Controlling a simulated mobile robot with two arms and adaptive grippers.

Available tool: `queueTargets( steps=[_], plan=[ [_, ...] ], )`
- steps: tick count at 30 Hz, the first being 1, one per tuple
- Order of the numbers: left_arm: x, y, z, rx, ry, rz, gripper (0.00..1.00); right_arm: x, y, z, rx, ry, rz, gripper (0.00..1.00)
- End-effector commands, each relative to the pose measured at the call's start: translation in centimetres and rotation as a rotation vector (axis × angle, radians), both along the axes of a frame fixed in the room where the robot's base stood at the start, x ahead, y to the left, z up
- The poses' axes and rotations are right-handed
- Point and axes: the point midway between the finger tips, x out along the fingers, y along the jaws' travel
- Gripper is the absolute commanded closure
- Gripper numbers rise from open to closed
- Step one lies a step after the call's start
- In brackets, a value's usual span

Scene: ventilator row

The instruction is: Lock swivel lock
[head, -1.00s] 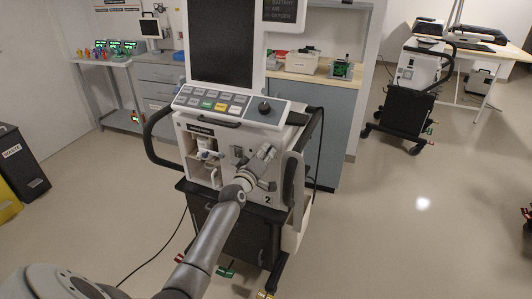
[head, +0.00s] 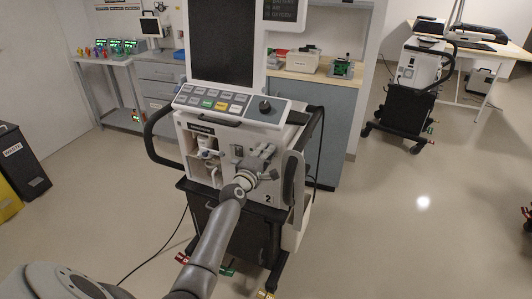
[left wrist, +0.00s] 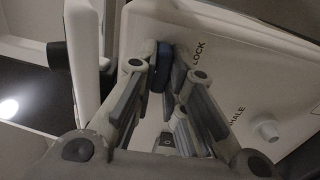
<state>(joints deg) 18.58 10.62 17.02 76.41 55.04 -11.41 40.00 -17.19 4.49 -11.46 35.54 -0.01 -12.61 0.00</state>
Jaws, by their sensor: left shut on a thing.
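The ventilator (head: 232,135) stands in the middle of the head view, with its dark screen above a button panel. My left gripper (head: 264,154) is at the right part of its front face, below the button panel, and hides what it holds there. In the left wrist view, my left gripper (left wrist: 158,72) is shut on a small dark blue piece, the swivel lock (left wrist: 161,60), at the white front panel (left wrist: 255,70). The word LOCK is printed just right of it. The lock's far end and exact angle are partly hidden by the fingers. My right gripper is not in view.
A round white knob (left wrist: 267,131) sticks out of the panel near the gripper. A black side handle (head: 152,140) curves out at the ventilator's left. A counter (head: 318,77) stands close behind.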

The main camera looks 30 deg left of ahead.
Motion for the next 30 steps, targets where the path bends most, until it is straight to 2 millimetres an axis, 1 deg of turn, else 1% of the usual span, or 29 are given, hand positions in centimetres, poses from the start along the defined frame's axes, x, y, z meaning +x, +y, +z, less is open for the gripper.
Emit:
queueTargets(
  steps=[14,15,19,26,30],
  plan=[
    [-0.02,0.03,-0.03,-0.015,-0.003,0.001,1.00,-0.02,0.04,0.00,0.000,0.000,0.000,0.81],
    [-0.02,0.04,-0.03,-0.015,-0.003,0.001,0.85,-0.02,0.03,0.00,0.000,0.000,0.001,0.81],
    [-0.02,0.03,-0.04,-0.014,-0.002,0.001,0.68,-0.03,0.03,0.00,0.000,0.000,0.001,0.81],
    [-0.01,0.01,-0.03,-0.012,-0.002,0.000,0.67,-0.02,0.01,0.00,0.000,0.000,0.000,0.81],
    [-0.17,-0.04,-0.04,-0.012,-0.002,0.000,0.67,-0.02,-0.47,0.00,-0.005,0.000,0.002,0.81]
  ],
)
